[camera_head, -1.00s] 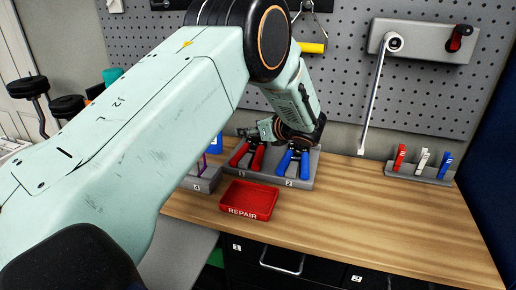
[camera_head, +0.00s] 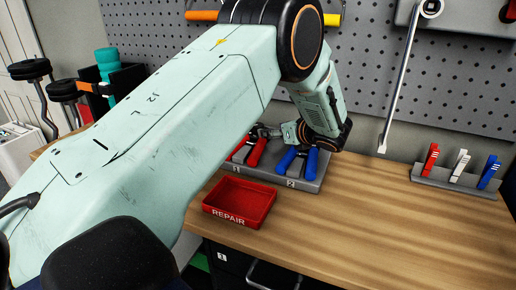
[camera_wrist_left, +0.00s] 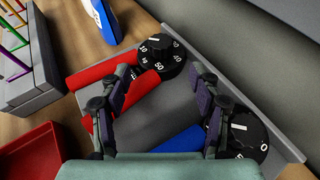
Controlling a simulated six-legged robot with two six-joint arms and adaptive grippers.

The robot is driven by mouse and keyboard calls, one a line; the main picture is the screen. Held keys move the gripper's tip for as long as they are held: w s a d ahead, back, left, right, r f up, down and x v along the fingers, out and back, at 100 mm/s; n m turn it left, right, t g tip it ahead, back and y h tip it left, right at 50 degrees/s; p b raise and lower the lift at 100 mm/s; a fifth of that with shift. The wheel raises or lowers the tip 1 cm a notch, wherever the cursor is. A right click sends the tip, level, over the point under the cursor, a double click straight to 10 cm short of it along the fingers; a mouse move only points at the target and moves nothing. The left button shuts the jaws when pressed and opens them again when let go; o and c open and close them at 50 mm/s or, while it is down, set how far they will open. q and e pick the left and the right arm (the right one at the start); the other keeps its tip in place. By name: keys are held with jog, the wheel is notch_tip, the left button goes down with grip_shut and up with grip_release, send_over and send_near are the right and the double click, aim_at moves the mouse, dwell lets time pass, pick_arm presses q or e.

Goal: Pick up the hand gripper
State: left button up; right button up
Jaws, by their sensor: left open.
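A red hand gripper (camera_head: 250,151) and a blue hand gripper (camera_head: 296,160) sit in a grey holder (camera_head: 312,186) with slots marked 1 and 2. My left gripper (camera_head: 274,131) is just above and behind them, partly covering their tops. In the left wrist view its jaws (camera_wrist_left: 163,80) are open over the holder. There, the red hand gripper (camera_wrist_left: 98,74) with its numbered black dial lies at the left finger, which covers part of it. The blue hand gripper (camera_wrist_left: 183,141) shows low, near the right finger. I cannot tell whether the fingers touch either one. My right gripper is out of view.
A red REPAIR tray (camera_head: 240,203) stands in front of the holder. A rack (camera_head: 455,182) with red, white and blue pieces is at the right. A metal lever (camera_head: 403,80) hangs from the pegboard.

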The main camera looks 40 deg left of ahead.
aim_at(261, 127)
pick_arm(q)
jog(key=shift+s+a+r, duration=0.15)
jog(key=shift+s+a, duration=0.2)
jog(key=shift+a, duration=0.5)
jog(key=w+a, duration=0.1)
jog(key=a+f, duration=0.1)
jog(key=w+a+f, duration=0.1)
jog(key=a, duration=0.1)
jog(key=shift+w+a+f, duration=0.1)
jog(key=shift+w+f, duration=0.15)
jog(key=shift+w, duration=0.05)
jog(key=shift+s+a+r, duration=0.1)
jog(key=shift+s+a, duration=0.1)
jog(key=shift+a, duration=0.1)
jog(key=shift+w+f, duration=0.2)
jog(key=shift+w, duration=0.15)
jog(key=shift+c, duration=1.2)
jog(key=shift+s+r, duration=0.25)
jog(key=shift+s, duration=0.05)
jog(key=c, duration=0.6)
jog(key=shift+w+f, duration=0.1)
jog(key=shift+w, duration=0.05)
grip_shut()
